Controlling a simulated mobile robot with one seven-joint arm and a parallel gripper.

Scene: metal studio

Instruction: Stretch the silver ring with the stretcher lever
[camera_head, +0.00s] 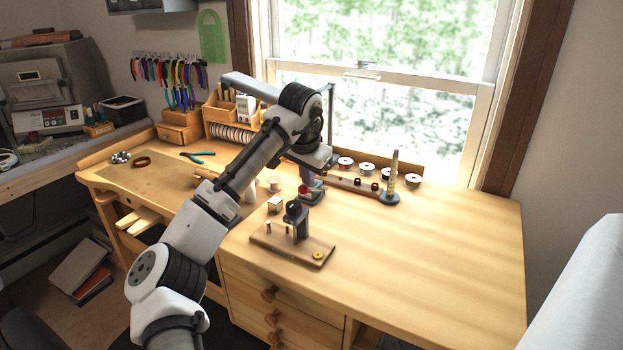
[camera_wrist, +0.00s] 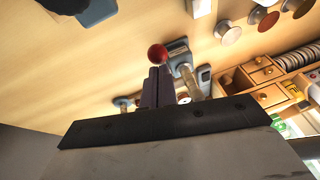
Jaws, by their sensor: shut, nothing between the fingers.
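A small red ball knob (camera_head: 304,190), which looks like the stretcher lever's end, shows beneath my wrist in the head view. In the wrist view the red knob (camera_wrist: 157,54) sits just beyond the tips of my gripper (camera_wrist: 159,72). My gripper's dark fingers are together with nothing between them. I cannot tell whether they touch the knob. A grey-blue metal body (camera_wrist: 179,55), apparently the stretcher, stands beside the knob. My arm hides much of it in the head view. I cannot make out the silver ring in either view.
A wooden board (camera_head: 271,249) with a dark upright tool (camera_head: 296,220) lies in front of my gripper. A tapered post (camera_head: 393,165) on a dark base and several spools (camera_head: 366,169) stand behind, to the right. The bench (camera_head: 440,250) is clear at right.

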